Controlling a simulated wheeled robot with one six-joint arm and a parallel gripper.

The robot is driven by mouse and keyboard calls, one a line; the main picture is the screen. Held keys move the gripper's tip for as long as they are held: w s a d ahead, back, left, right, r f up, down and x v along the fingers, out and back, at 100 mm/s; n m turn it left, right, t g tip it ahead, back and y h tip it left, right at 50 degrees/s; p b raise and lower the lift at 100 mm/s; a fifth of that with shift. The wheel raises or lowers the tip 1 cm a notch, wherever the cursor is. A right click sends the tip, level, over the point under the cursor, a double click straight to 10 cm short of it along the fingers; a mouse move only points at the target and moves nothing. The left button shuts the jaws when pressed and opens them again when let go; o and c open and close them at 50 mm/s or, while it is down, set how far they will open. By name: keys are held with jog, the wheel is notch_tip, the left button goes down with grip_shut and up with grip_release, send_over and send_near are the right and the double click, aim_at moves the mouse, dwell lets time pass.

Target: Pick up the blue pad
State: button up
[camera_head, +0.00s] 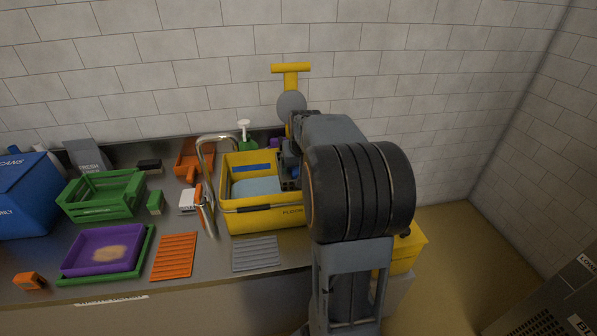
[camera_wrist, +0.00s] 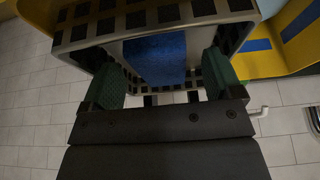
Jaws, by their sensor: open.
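The blue pad (camera_wrist: 155,58) shows in the wrist view between the two green-padded fingers of my gripper (camera_wrist: 161,80). The pad sits in a grey frame with dark square holes (camera_wrist: 75,35). My gripper is open with a finger on either side of the pad; I cannot tell whether either finger touches it. In the head view my arm hides most of the gripper and the pad, beside the right side of the yellow tub (camera_head: 268,220).
The yellow tub holds something pale blue (camera_head: 257,187). A tap (camera_head: 218,139) stands by it. A purple tray (camera_head: 104,265), green crate (camera_head: 102,194), orange slatted mat (camera_head: 174,257) and grey mat (camera_head: 256,254) are on the counter. A tiled wall is behind.

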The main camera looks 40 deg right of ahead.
jog(key=shift+x, duration=0.75)
jog(key=shift+r, duration=0.1)
jog(key=c, duration=1.1)
jog(key=shift+r, duration=0.1)
